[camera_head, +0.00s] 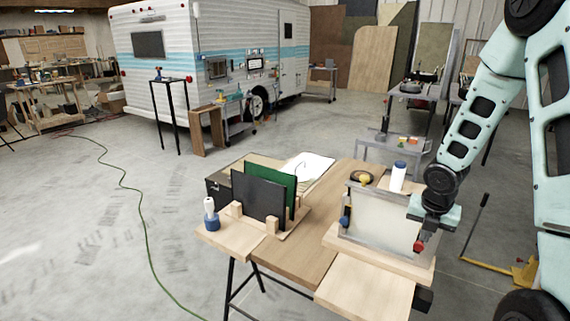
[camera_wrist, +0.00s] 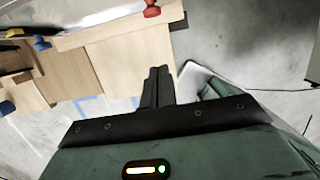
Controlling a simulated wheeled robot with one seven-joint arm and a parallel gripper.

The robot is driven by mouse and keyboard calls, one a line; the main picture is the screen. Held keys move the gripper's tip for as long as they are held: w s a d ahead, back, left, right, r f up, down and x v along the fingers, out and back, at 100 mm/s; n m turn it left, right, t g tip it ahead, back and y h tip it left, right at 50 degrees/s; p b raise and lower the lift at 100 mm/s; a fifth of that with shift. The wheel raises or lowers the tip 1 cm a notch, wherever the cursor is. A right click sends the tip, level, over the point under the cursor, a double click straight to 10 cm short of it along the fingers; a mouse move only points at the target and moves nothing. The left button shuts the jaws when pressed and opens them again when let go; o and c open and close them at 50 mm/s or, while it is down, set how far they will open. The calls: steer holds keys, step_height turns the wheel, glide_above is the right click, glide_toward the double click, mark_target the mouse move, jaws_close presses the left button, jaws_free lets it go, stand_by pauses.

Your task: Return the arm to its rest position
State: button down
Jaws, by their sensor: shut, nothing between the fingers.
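My arm reaches down from the upper right in the head view, and its teal gripper (camera_head: 434,213) hangs at the right side of a framed panel (camera_head: 385,222) on the workbench. In the wrist view, the two dark fingers of my gripper (camera_wrist: 158,72) are together with nothing between them. They point toward the wooden bench top (camera_wrist: 110,70). A red knob (camera_head: 419,246) shows just below the gripper in the head view. A red knob also shows beyond the fingertips in the wrist view (camera_wrist: 152,10). I cannot tell the exact gap between the fingers and the bench.
The wooden workbench (camera_head: 305,260) carries a rack with a black panel (camera_head: 258,197) and a green panel (camera_head: 283,188). A white bottle (camera_head: 398,177) stands behind the frame. A yellow jack (camera_head: 525,272) is on the floor at right. Open floor lies left, crossed by a green cable (camera_head: 143,215).

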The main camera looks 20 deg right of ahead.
steer(key=a+r+m+y+b, duration=0.1)
steer(key=a+r+m, duration=0.25)
steer(key=a, duration=0.65)
steer(key=a+r+m+b, duration=0.15)
steer(key=a+m, duration=0.25)
steer(key=a, duration=0.7)
steer(key=s+a+r+m+y+b, duration=0.1)
steer(key=s+a+r+m, duration=0.1)
steer(key=s+a+m, duration=0.3)
steer(key=s+a+r+m+g+b, duration=0.1)
steer(key=s+a+m, duration=0.4)
steer(key=s+a, duration=0.7)
steer(key=shift+s+a+r+g+y, duration=0.2)
steer(key=shift+a+r+g+y, duration=0.15)
steer(key=shift+a, duration=0.9)
